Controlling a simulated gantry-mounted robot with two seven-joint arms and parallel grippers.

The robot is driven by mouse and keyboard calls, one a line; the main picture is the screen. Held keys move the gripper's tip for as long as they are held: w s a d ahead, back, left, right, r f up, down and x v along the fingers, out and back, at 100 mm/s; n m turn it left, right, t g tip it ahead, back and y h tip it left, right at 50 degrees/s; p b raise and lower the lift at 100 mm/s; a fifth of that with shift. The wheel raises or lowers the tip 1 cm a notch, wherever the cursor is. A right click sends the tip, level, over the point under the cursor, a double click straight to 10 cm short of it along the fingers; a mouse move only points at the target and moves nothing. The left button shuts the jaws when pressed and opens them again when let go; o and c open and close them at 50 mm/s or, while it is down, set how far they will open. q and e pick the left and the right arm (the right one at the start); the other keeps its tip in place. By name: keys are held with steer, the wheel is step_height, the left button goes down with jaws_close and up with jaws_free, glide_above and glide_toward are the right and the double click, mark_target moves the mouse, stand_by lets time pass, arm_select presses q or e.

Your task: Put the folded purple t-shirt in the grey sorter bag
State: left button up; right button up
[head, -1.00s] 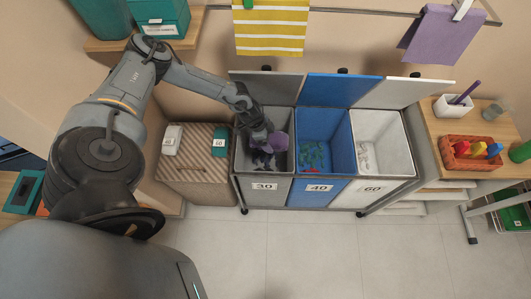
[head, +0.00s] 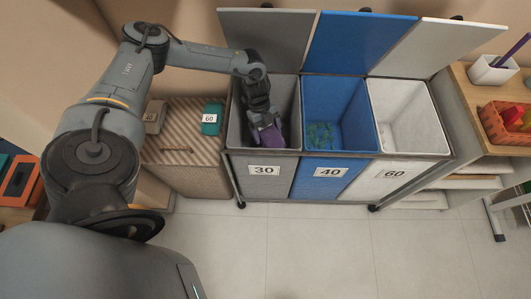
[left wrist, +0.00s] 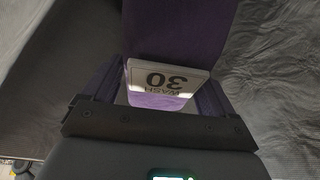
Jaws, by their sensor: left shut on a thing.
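The purple t-shirt (head: 271,137) is a small folded bundle held at the front of the grey sorter bag's opening, below its rim. My left gripper (head: 267,120) points down into the bag and is shut on the shirt. In the left wrist view the purple cloth (left wrist: 175,35) lies between the fingers (left wrist: 160,95), with a white tag (left wrist: 158,80) reading WASH 30 upside down. The grey bag (head: 262,170) carries a 30 label on its front; its dark lining (left wrist: 275,80) surrounds the shirt in the wrist view. The bag's bottom is hidden. My right gripper is out of view.
The blue bag (head: 330,171), labelled 40, and white bag (head: 395,175), labelled 60, stand to the right, with lids up behind. A striped wicker hamper (head: 183,150) is at left. A shelf unit (head: 470,110) stands at right. The floor in front is clear.

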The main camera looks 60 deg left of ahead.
arm_select(q)
steer(key=f+m+b, duration=0.2)
steer(key=f+b, duration=0.3)
steer(key=s+d+f+m+g+b, duration=0.1)
steer(key=f+m+b, duration=0.1)
steer(key=f+b, duration=0.3)
steer(key=f+m+g+b, duration=0.1)
steer(key=f+m+b, duration=0.1)
steer(key=f+b, duration=0.2)
steer(key=shift+s+d+f+m+b, duration=0.2)
steer(key=shift+f+m+b, duration=0.2)
steer(key=shift+b, duration=1.35)
steer(key=shift+f, duration=0.55)
steer(key=o, duration=1)
